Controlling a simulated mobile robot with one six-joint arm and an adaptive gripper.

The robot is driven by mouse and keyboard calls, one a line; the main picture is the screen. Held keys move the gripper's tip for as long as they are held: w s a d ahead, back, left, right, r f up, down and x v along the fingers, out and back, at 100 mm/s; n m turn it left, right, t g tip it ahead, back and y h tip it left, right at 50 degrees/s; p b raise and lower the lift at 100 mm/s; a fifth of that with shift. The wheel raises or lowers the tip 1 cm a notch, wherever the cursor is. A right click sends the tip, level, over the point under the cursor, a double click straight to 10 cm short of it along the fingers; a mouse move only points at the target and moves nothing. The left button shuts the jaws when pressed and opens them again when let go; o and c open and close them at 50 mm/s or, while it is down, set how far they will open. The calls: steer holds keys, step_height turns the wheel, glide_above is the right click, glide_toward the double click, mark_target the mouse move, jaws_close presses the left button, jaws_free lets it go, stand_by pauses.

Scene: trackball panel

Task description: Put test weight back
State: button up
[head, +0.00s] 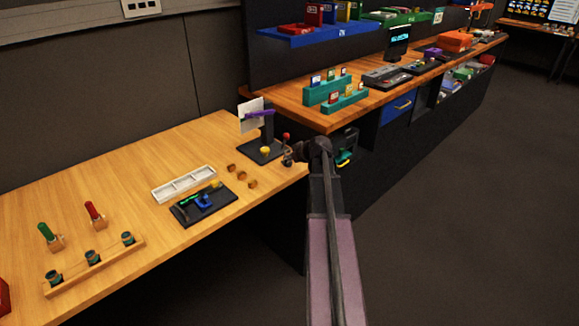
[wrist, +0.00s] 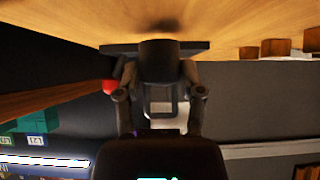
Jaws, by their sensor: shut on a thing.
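The wrist view looks upside down, with the table at the top. In it my gripper (wrist: 158,88) has its fingers on both sides of a dark, round-sided block (wrist: 159,62), which appears to be the test weight. The block stands out against a black base plate (wrist: 118,48); I cannot tell whether they touch. In the head view my gripper (head: 288,156) is at the right edge of the wooden table, beside the black stand (head: 267,128). A yellow piece (head: 265,150) sits on the stand's base. The weight is not clear there.
A red knob (head: 286,135) is close to my gripper. Several small brown blocks (head: 241,175), a white tray (head: 183,184) and a black panel with a blue part (head: 203,204) lie left of the stand. A second bench (head: 325,122) rises behind, close to my arm.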

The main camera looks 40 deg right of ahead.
steer(key=shift+f+b, duration=0.35)
steer(key=shift+f, duration=0.3)
steer(key=shift+f, duration=0.15)
steer(key=o, duration=1.1)
steer(key=shift+r, duration=0.2)
steer(key=shift+s+r+p, duration=0.45)
steer(key=shift+p, duration=0.05)
steer(key=shift+p+v, duration=3.35)
steer(key=shift+v, duration=2.05)
steer(key=shift+f, duration=0.1)
